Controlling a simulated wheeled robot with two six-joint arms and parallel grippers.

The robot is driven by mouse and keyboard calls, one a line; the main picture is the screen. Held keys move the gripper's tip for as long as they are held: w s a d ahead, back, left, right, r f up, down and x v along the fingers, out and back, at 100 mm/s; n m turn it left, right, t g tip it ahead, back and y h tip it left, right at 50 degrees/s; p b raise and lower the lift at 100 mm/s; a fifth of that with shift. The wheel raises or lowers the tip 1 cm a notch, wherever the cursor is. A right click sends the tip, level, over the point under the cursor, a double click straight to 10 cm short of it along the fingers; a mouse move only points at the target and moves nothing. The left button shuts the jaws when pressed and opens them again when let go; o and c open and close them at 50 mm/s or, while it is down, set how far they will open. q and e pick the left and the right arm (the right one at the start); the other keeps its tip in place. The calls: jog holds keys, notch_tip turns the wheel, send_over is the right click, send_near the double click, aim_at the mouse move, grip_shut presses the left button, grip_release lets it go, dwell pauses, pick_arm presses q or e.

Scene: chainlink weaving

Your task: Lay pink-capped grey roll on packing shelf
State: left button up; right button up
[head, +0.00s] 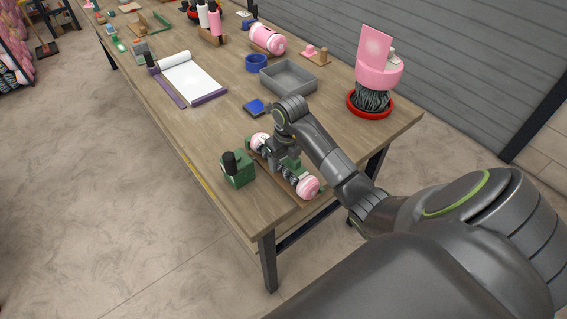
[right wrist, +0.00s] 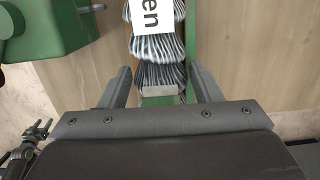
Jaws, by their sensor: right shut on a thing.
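The pink-capped grey roll (head: 308,187) is at the table's near end, over a brown and green stand. One pink cap faces the near edge; the other is farther back, partly behind my arm. My right gripper (head: 284,163) is over the roll's middle and shut on it. In the right wrist view, the grey mesh roll (right wrist: 158,46) with a white label runs between my fingers (right wrist: 162,84). I cannot tell whether it still touches the stand. I cannot identify the packing shelf for sure.
A green machine (head: 238,170) stands close beside the roll. A rack with pink and grey rolls (head: 12,45) stands at the far left.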

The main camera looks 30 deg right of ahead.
jog(key=shift+c, duration=1.7)
pick_arm(q)
jog(key=shift+w+d, duration=0.1)
jog(key=shift+d, duration=0.6)
jog(key=shift+f, duration=0.15)
pick_arm(e)
jog(key=shift+w+r, duration=0.1)
jog(key=shift+r, duration=0.05)
